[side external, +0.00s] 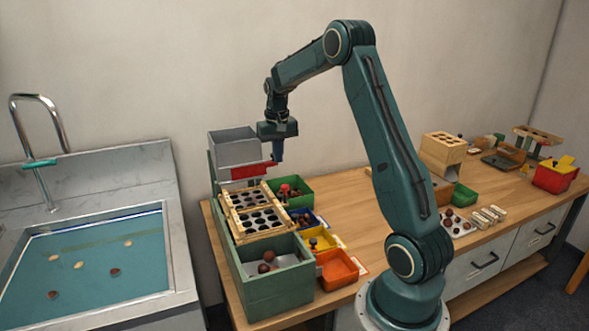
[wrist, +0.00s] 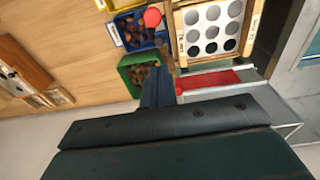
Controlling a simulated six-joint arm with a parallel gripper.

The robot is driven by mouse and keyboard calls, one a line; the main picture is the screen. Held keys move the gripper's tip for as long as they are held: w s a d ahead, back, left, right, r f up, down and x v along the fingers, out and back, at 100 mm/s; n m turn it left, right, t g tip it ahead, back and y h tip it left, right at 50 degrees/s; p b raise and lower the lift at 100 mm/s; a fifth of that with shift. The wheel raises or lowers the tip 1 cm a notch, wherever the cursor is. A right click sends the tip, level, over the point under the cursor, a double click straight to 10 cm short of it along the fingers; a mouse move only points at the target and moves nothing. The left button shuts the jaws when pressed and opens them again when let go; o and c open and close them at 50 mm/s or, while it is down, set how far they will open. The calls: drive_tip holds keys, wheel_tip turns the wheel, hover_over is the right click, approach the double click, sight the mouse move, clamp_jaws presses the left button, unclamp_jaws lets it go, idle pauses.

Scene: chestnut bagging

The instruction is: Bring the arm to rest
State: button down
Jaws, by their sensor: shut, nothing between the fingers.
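My arm is raised over the bench, with my gripper (side external: 278,157) pointing down beside the grey hopper (side external: 234,150) and its red flap (side external: 250,170). The gripper is shut and empty, clear of the bins below. In the wrist view its dark blue fingers (wrist: 157,75) are together at the lower centre, near the red flap (wrist: 207,81). The green bin of chestnuts (wrist: 127,62) lies left of the fingers. A wooden sorting tray with round holes (side external: 231,222) sits below the hopper.
A green box (side external: 257,303) holds a few chestnuts. Blue, yellow and orange bins (side external: 337,285) stand beside it. A sink (side external: 20,285) with floating chestnuts is at the left. A wooden block rack (side external: 441,153) and a red bin (side external: 553,180) stand at the right.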

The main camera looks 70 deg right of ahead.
drive_tip(key=shift+a+r, duration=0.1)
drive_tip(key=shift+r, duration=0.6)
drive_tip(key=s+a+r+n+t, duration=0.1)
drive_tip(key=s+a+r+n, duration=0.15)
drive_tip(key=a+r, duration=0.55)
drive_tip(key=s+a+r+n+t, duration=0.2)
drive_tip(key=s+a+r, duration=0.2)
drive_tip(key=a, duration=0.8)
drive_tip(key=s+a+f+n+t+y, duration=0.1)
drive_tip(key=s+a+n, duration=0.3)
drive_tip(key=s+a, duration=0.8)
drive_tip(key=s+f+t, duration=0.1)
drive_tip(key=s, duration=0.2)
drive_tip(key=shift+s+a, duration=0.2)
drive_tip(key=shift+s, duration=0.05)
